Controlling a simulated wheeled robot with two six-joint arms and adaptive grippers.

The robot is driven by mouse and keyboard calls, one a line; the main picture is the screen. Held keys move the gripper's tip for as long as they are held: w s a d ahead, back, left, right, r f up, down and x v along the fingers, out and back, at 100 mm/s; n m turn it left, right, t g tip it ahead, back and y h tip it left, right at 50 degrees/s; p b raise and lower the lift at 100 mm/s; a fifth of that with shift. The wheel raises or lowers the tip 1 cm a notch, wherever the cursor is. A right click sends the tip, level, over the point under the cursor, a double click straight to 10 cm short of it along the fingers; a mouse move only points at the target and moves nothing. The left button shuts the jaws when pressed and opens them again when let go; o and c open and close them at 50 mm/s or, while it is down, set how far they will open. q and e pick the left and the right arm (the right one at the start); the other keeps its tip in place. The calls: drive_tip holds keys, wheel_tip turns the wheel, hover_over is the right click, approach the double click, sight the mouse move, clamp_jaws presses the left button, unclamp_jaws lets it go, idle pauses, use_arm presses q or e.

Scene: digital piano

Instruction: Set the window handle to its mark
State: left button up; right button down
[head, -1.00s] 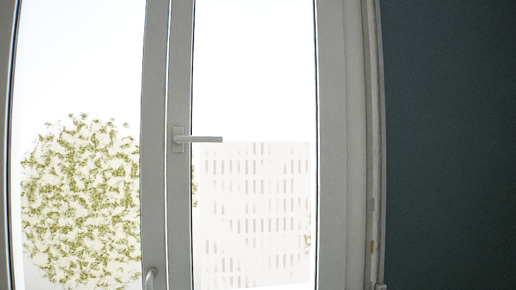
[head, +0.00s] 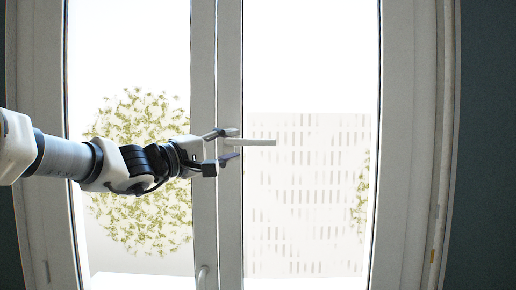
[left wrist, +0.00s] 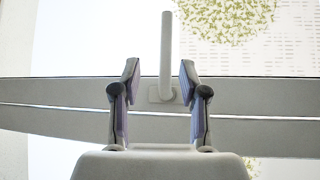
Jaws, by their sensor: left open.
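The window handle (head: 255,142) is a light grey lever on the middle upright of the white window. It lies level, pointing right, in the head view. My left gripper (head: 230,146) is open, with its fingertips at the base end of the handle, one above it and one below. In the left wrist view the handle (left wrist: 167,50) runs up the picture, and its base lies between the two open fingers (left wrist: 160,76) with gaps on both sides. I cannot make out a mark for the handle. My right gripper is not in view.
A smaller handle (head: 202,276) sits low on the left sash. The right window frame (head: 413,150) carries a small yellowish spot low on its edge. A dark teal wall (head: 490,150) stands at the far right. The space right of the handle is clear.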

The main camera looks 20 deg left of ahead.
sight(251, 143)
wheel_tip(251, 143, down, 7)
drive_tip(key=b, duration=0.6)
use_arm(q)
drive_tip(key=p+x, duration=0.2)
drive_tip(key=x, duration=0.3)
drive_tip(key=shift+a+p, duration=0.1)
drive_tip(key=shift+p, duration=0.3)
drive_tip(key=x, duration=0.1)
drive_tip(key=p+x, duration=0.1)
drive_tip(key=x, duration=0.1)
drive_tip(key=shift+w+f, duration=0.2)
drive_tip(key=shift+f, duration=0.1)
drive_tip(key=shift+w+f, duration=0.1)
drive_tip(key=shift+w, duration=0.05)
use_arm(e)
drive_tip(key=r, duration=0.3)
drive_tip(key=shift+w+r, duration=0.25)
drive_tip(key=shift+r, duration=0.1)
use_arm(q)
clamp_jaws()
